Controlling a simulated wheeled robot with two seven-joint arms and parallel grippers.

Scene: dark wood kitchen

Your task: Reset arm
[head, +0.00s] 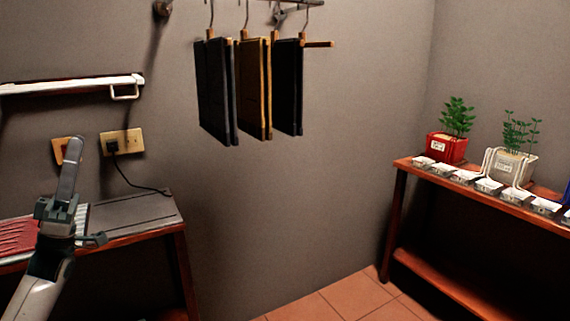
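My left gripper (76,148) is at the lower left of the head view, its arm coming up from the bottom edge. Its finger part points upward, in front of the wall and the left table. The fingers overlap from this angle, so the gap between them is hidden. I see nothing held at the tips. My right gripper is not in view.
A wooden table (150,232) with a dark flat panel (130,215) and a red item (18,236) stands behind my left arm. A plugged outlet (122,142) is above. Hanging folders (215,92) are on the wall. A right shelf (400,185) holds a red pot (446,148) and a pale pot (514,167).

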